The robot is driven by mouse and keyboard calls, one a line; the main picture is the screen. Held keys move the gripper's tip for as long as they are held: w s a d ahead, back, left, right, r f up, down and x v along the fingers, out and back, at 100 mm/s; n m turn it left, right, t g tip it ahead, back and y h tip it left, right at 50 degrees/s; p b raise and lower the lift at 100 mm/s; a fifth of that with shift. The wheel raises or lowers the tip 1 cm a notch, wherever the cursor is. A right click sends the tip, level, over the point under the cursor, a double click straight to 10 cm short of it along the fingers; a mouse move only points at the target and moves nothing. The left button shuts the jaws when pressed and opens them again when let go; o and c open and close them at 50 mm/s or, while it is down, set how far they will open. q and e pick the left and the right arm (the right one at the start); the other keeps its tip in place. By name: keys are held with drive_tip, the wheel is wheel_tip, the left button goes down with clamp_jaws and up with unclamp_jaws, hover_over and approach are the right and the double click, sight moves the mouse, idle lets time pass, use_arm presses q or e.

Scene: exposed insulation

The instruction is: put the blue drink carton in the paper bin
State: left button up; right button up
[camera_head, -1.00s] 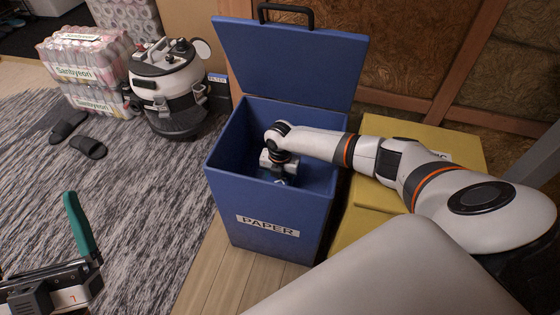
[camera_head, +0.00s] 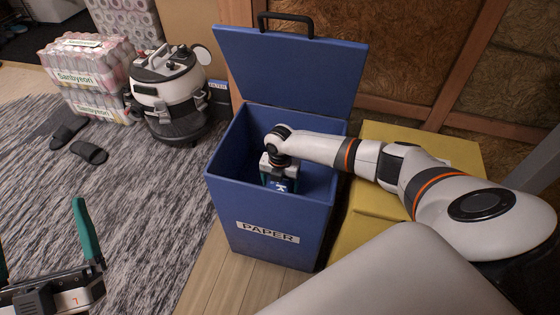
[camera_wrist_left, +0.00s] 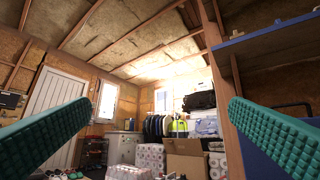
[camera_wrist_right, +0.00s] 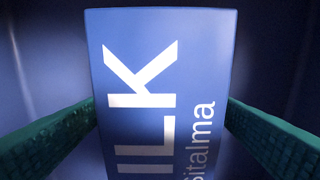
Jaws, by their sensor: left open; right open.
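The blue drink carton (camera_head: 279,185) is inside the blue paper bin (camera_head: 267,236), whose lid (camera_head: 290,68) stands open. In the right wrist view the carton (camera_wrist_right: 165,90) fills the middle, with large white lettering. My right gripper (camera_head: 281,180) reaches down into the bin and is open, with one green finger on each side of the carton. Whether the carton touches the bin floor is hidden. My left gripper (camera_head: 42,245) is open and empty at the lower left, away from the bin. Its spread fingers also show in the left wrist view (camera_wrist_left: 158,112).
Yellow boxes (camera_head: 375,215) stand against the bin's right side, under my right arm. A vacuum cleaner (camera_head: 170,95), wrapped packs (camera_head: 85,75) and slippers (camera_head: 88,152) are at the left. The grey rug (camera_head: 140,200) left of the bin is mostly clear.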

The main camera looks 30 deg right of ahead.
wheel_tip(320, 180, up, 5)
drive_tip(key=shift+r+p, duration=0.1)
drive_tip(key=shift+p, duration=0.85)
wheel_tip(320, 180, up, 5)
drive_tip(key=shift+p, duration=0.85)
use_arm(q)
wheel_tip(320, 180, down, 14)
drive_tip(key=a+g+y, duration=0.2)
drive_tip(key=g+y, duration=0.1)
drive_tip(key=g, duration=0.7)
drive_tip(key=shift+w+f+g+y, duration=0.15)
drive_tip(key=shift+w+g+y, duration=0.15)
drive_tip(key=shift+w+g, duration=0.1)
use_arm(e)
drive_tip(key=shift+r, duration=0.35)
